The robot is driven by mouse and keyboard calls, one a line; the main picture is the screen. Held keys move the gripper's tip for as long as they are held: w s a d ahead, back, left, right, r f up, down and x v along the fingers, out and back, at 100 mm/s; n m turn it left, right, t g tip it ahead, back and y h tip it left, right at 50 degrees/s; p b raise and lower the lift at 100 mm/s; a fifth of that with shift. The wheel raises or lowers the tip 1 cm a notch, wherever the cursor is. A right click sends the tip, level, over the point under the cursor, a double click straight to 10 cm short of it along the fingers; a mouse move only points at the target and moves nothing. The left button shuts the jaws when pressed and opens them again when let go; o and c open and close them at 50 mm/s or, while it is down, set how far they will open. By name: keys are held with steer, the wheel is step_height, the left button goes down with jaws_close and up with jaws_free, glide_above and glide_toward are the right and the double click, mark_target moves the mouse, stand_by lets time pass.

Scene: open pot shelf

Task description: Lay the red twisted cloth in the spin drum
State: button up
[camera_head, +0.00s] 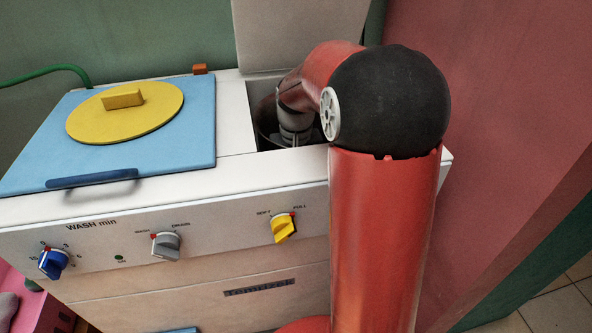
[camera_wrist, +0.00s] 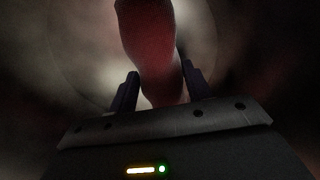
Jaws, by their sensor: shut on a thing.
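The red twisted cloth (camera_wrist: 150,45) shows in the wrist view between the two fingers of my gripper (camera_wrist: 160,84), which is shut on it. The cloth extends up past the top of that view. Around it is a dim, blurred, rounded pale wall, the inside of the spin drum (camera_wrist: 215,40). In the head view my arm bends down into the open square opening on the right of the machine, where the dark drum rim (camera_head: 265,128) shows. The fingers and cloth are hidden there by the machine and my arm.
The white machine (camera_head: 190,215) has a raised lid (camera_head: 290,30) behind the opening. A blue lid (camera_head: 60,150) with a yellow disc (camera_head: 125,115) covers its left side. Blue, grey and yellow knobs (camera_head: 284,229) line the front. A pink wall (camera_head: 500,90) stands close on the right.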

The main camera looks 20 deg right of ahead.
steer(key=o, duration=1.1)
step_height(320, 180, up, 12)
steer(key=shift+r+p, duration=0.15)
steer(key=shift+p, duration=0.5)
